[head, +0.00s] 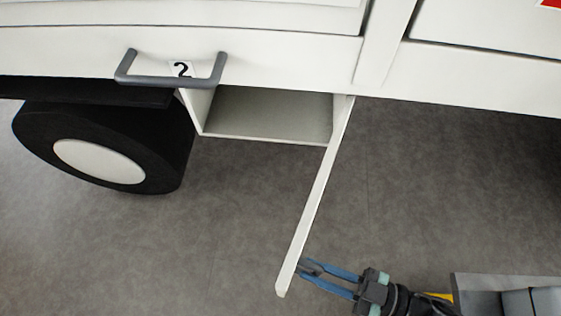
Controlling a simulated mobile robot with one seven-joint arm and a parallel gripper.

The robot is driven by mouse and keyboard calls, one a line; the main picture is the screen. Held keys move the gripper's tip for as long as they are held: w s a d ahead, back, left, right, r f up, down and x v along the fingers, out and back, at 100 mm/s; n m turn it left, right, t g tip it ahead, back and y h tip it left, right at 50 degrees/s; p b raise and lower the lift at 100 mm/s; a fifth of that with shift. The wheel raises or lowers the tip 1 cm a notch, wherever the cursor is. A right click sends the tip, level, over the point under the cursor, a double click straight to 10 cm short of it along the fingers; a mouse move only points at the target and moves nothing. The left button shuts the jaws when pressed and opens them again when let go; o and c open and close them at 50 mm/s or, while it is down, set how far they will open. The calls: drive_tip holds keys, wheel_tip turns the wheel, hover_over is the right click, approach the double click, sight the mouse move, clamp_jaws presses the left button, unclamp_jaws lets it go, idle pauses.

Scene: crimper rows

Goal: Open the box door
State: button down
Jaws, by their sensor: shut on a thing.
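The box (265,112) is a white open compartment under the white machine body, and its inside looks empty. Its door (318,195) is a thin white panel that stands swung out from the box's right side, seen nearly edge-on. My gripper (308,267), with blue fingers, is at the door's free end at the lower middle. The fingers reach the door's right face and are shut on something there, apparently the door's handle. The door and the fingers partly hide the held part.
A black wheel with a white hub (98,164) stands left of the box. A grey bar handle (170,80) with a label "2" sticks out above the box. Grey floor (440,190) is clear right of the door.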

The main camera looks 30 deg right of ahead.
drive_tip(key=s+d+b, duration=0.3)
drive_tip(key=s+d, duration=0.3)
drive_tip(key=d, duration=0.3)
drive_tip(key=shift+d, duration=0.2)
drive_tip(key=c, duration=0.8)
unclamp_jaws()
drive_tip(key=shift+w, duration=0.1)
drive_tip(key=shift+c, duration=0.2)
drive_tip(key=b+v, duration=0.1)
drive_tip(key=v, duration=0.6)
drive_tip(key=shift+s, duration=0.25)
drive_tip(key=shift+d, duration=0.1)
